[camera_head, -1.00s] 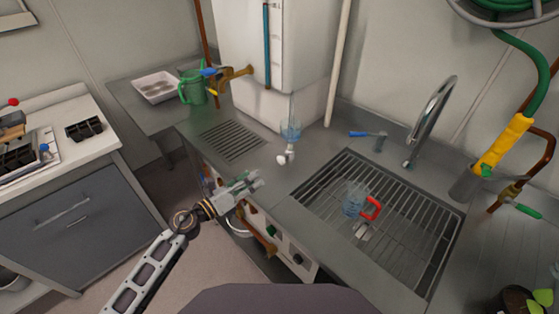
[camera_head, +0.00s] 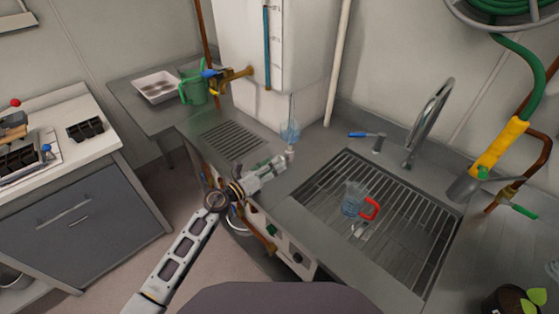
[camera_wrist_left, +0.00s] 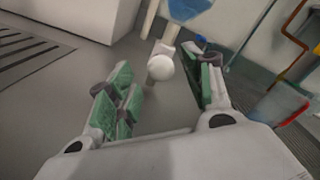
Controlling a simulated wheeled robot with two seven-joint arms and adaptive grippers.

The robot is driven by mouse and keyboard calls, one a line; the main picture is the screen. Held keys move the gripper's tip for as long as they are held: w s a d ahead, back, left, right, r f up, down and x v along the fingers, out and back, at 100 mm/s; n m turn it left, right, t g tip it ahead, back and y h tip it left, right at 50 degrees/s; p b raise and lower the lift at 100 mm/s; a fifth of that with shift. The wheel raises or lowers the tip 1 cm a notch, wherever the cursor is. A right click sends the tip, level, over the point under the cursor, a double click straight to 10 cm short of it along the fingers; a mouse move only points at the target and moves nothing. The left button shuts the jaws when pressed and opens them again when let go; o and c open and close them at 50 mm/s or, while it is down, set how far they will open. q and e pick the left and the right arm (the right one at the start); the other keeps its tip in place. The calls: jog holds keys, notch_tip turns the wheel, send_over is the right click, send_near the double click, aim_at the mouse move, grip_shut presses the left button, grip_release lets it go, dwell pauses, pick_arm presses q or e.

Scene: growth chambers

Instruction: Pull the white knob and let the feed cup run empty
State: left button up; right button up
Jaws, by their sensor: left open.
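My right gripper is not in view.
A clear jug with a red handle (camera_head: 356,200) stands on the sink grate (camera_head: 410,235). The tank (camera_head: 300,45), a brass tap (camera_head: 236,75), a green watering can (camera_head: 193,88) and the faucet (camera_head: 432,115) surround the counter.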

pick_arm(q)
jog(key=x, duration=0.2)
jog(key=shift+w+d, duration=0.6)
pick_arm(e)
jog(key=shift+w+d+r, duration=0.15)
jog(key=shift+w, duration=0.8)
